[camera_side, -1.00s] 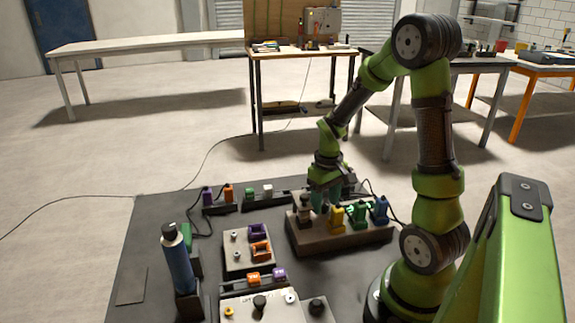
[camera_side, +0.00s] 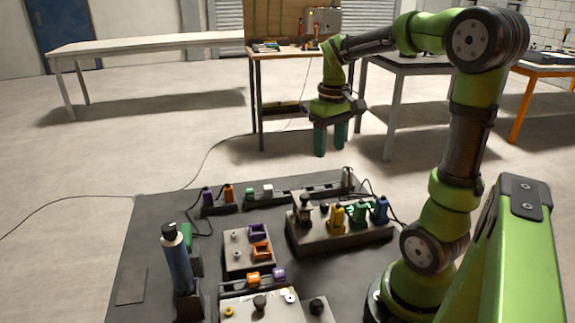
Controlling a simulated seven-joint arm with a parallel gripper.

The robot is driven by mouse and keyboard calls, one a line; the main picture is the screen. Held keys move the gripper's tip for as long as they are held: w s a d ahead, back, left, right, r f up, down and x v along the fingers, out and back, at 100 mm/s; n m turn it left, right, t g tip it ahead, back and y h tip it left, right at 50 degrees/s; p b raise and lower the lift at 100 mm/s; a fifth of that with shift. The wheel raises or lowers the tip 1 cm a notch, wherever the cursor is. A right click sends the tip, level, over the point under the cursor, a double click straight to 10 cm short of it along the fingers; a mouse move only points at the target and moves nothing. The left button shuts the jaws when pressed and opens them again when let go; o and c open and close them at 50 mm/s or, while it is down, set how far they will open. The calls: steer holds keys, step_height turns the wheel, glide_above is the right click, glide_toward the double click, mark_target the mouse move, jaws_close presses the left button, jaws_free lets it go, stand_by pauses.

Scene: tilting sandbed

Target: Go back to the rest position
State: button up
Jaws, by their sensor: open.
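My gripper (camera_side: 330,150) hangs in the air above the far part of the dark work board (camera_side: 150,225), pointing down. Its two green fingers are apart and nothing shows between them. Below it, a grey-brown block (camera_side: 335,240) holds a row of upright pieces: a dark brown one (camera_side: 305,212), a yellow one (camera_side: 338,220), a green one (camera_side: 358,214) and a blue one (camera_side: 379,210). The gripper is clear of all of them.
A tall blue cylinder with a black cap (camera_side: 178,262) stands at the left. A block with purple and orange sockets (camera_side: 246,262) sits in the middle. A strip with coloured plugs (camera_side: 268,198) lies at the back. Tables stand behind on open floor.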

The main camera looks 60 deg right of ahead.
steer(key=shift+r, duration=0.1)
stand_by(0.3)
steer(key=s+a+r+t+y, duration=0.1)
steer(key=a+t, duration=0.2)
steer(key=a, duration=0.7)
steer(key=s+a+t+y, duration=0.1)
steer(key=a+t, duration=0.3)
steer(key=a, duration=0.6)
steer(key=shift+s+r, duration=0.4)
steer(key=shift+s, duration=0.15)
steer(key=shift+c, duration=0.2)
